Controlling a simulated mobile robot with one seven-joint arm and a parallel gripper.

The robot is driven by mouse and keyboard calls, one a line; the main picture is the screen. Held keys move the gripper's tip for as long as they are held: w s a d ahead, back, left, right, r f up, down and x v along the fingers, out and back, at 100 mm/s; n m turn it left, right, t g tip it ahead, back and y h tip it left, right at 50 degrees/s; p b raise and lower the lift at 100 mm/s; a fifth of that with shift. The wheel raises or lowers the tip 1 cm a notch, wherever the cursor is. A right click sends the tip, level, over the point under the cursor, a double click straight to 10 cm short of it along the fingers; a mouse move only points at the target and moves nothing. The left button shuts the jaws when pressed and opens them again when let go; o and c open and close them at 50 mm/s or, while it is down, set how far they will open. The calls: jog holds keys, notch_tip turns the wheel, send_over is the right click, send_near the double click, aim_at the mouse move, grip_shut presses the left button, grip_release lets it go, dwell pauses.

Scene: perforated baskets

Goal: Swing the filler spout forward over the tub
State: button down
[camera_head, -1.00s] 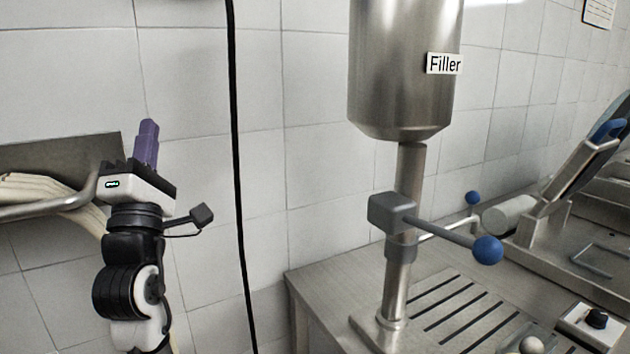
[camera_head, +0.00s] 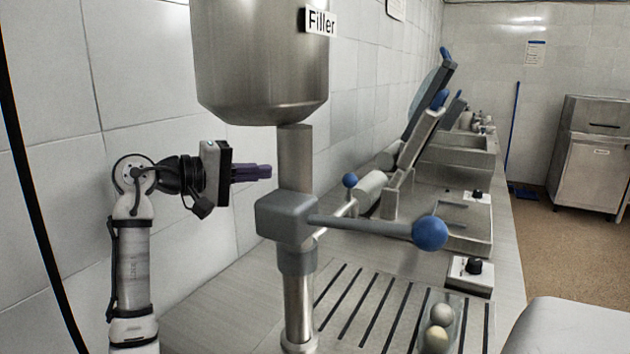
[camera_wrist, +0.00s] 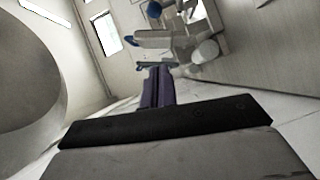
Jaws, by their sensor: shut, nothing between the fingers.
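The filler is a steel hopper (camera_head: 262,60) on a post, with a grey block (camera_head: 286,218) on the post below it. A grey arm (camera_head: 360,226) with a blue ball end (camera_head: 430,232) reaches right from the block; I cannot tell whether this arm is the spout. My gripper (camera_head: 268,172) is shut and empty, its purple fingers pointing right, left of the post and above the block. I cannot tell if it touches the post. The fingers also show in the wrist view (camera_wrist: 157,85). No tub is clearly identifiable.
A slotted drain plate (camera_head: 375,300) lies below the arm, with two pale balls (camera_head: 437,338) at its right. A thinner rod with a blue ball (camera_head: 350,180) and slicer-like machines (camera_head: 415,135) stand behind. The tiled wall (camera_head: 140,70) is close on the left. A grey surface (camera_head: 575,325) fills the lower right.

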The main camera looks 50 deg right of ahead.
jog(key=shift+s+d+f+g, duration=0.1)
jog(key=shift+s+d+g, duration=0.1)
jog(key=shift+s+g, duration=0.1)
jog(key=shift+s, duration=0.1)
jog(key=s+p+x, duration=0.2)
jog(key=x, duration=1)
jog(key=shift+s+f+p, duration=0.35)
jog(key=shift+s+p, duration=0.05)
